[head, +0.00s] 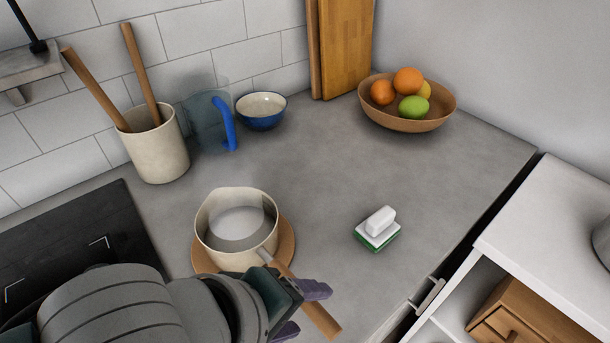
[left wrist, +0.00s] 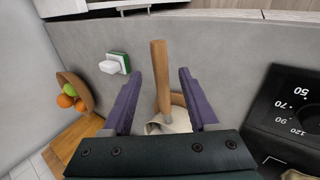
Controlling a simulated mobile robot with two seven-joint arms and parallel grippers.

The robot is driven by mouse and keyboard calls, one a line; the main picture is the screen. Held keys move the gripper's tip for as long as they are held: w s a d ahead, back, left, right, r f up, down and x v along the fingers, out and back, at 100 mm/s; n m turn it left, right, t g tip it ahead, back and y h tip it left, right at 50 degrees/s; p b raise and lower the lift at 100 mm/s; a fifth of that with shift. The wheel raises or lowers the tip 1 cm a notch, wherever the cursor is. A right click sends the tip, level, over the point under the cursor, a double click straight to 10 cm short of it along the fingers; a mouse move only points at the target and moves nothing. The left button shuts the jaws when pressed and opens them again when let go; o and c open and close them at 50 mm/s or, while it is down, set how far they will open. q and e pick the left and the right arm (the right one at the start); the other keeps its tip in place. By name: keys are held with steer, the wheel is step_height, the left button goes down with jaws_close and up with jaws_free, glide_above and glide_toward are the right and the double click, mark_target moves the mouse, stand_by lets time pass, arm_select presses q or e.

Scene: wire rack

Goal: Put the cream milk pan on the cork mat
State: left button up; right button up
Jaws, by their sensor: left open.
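The cream milk pan (head: 215,237) stands upright on the round cork mat (head: 204,264), whose brown rim shows around its base. The pan's wooden handle (head: 318,313) points toward the lower right. My left gripper (head: 303,310) is open, with its purple fingers on either side of the handle. In the left wrist view the handle (left wrist: 161,75) lies between the open fingers (left wrist: 160,88), with visible gaps on both sides. Part of the pan (left wrist: 178,121) shows behind the gripper there; the rest is hidden. My right gripper is not in view.
A black hob (head: 75,235) lies at left. A utensil crock (head: 158,150), clear jug (head: 205,120), blue bowl (head: 262,120) and fruit bowl (head: 400,122) stand along the back. A sponge (head: 378,238) lies right of the pan. The counter between sponge and fruit bowl is clear.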

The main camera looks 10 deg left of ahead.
arm_select(q)
steer(key=s+a+r+m+g+y+p, duration=0.1)
steer(key=s+a+r+m+g+y, duration=0.1)
steer(key=s+a+r+m, duration=0.8)
steer(key=a+m+y, duration=0.1)
steer(key=a+m, duration=0.1)
steer(key=a, duration=0.1)
steer(key=shift+s+a+m+y, duration=0.2)
steer(key=shift+m+y, duration=0.1)
steer(key=shift+m, duration=0.1)
steer(key=shift+a, duration=0.1)
